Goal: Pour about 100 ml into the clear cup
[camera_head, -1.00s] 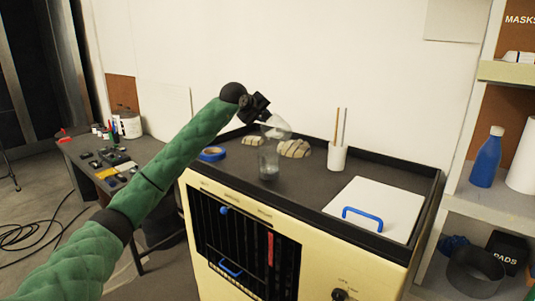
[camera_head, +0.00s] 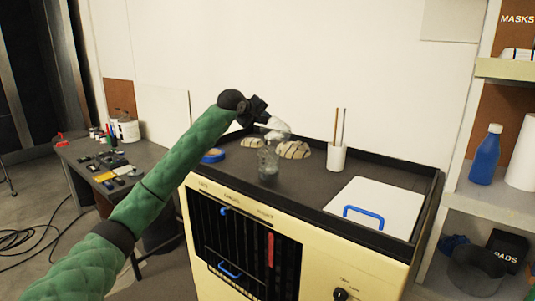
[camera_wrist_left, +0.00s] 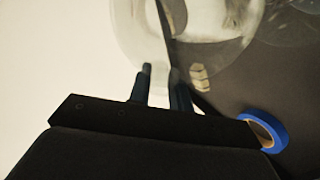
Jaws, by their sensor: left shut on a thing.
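My left gripper (camera_head: 262,113) is shut on a clear round glass vessel (camera_head: 280,131), which also shows in the wrist view (camera_wrist_left: 185,40). The two dark fingers (camera_wrist_left: 163,90) close on a narrow part of it. The vessel is tilted above the clear cup (camera_head: 268,165), which stands upright on the dark cabinet top. A pale whitish streak shows at the vessel. Its lower edge is close to the cup's rim; I cannot tell if they touch. The cup's lower part looks greyish; its liquid level is too small to read. My right gripper is out of view.
A blue tape roll (camera_head: 213,156) lies left of the cup. Striped tan pieces (camera_head: 294,150) lie behind it. A white holder (camera_head: 336,158) with two sticks and a white board (camera_head: 375,208) with a blue handle are to the right. A raised dark rim (camera_head: 400,164) edges the cabinet top.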

